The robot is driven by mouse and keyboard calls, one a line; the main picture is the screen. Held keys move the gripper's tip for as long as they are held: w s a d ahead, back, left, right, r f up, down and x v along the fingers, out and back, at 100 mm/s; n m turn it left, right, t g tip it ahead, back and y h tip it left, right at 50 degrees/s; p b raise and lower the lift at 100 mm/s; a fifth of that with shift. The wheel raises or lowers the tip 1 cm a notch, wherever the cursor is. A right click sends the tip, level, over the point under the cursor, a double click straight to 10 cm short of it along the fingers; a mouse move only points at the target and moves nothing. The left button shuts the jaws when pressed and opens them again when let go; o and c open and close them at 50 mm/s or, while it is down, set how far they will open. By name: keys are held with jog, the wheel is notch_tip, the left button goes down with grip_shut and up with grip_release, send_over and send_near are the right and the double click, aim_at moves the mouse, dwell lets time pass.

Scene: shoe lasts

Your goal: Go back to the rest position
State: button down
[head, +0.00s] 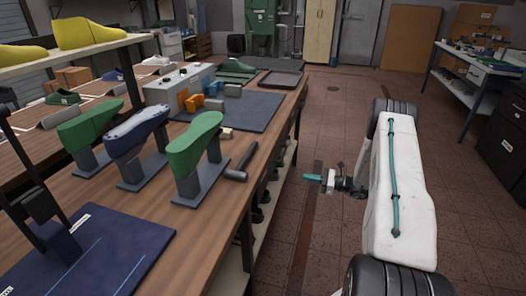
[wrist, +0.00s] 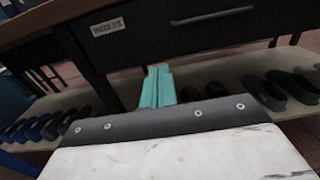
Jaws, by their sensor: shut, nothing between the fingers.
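My gripper (head: 315,178) is at the left end of my white arm, over the floor just right of the workbench edge. Its teal fingers are shut with nothing between them. In the wrist view the closed teal fingers (wrist: 158,87) point at the bench's dark drawer front (wrist: 185,30), apart from it as far as I can tell. My arm (head: 398,195) stands over the floor to the right of the bench. The gripper touches nothing that I can see.
The wooden workbench (head: 225,225) fills the left, with green lasts (head: 195,142) and a dark blue last (head: 136,133) on stands. A hammer (head: 241,163) lies near its edge. Shoes (wrist: 200,90) sit on the lower shelf. The tiled floor (head: 335,110) behind my arm is clear.

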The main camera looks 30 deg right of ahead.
jog(key=s+a+n+g+y, duration=0.1)
jog(key=s+a+n+g, duration=0.2)
jog(key=s+a+g, duration=0.15)
jog(key=s+a+r+n+g+h, duration=0.2)
jog(key=s+a+r+n+g, duration=0.35)
jog(key=a+r, duration=0.35)
jog(key=s+a+r+n+g+h, duration=0.1)
jog(key=s+a+r+n+g, duration=0.5)
jog(key=r, duration=0.5)
jog(key=s+a+r+n+t+h, duration=0.2)
jog(key=s+a+r+n+h, duration=0.3)
jog(key=s, duration=0.5)
jog(key=s+a+r+n+t+h, duration=0.2)
jog(key=s+a+r+n+h, duration=0.3)
jog(key=s+a+r+n, duration=0.3)
notch_tip(320, 180, up, 5)
jog(key=shift+s+a+f, duration=0.2)
jog(key=shift+s+a, duration=0.4)
jog(key=shift+s, duration=0.35)
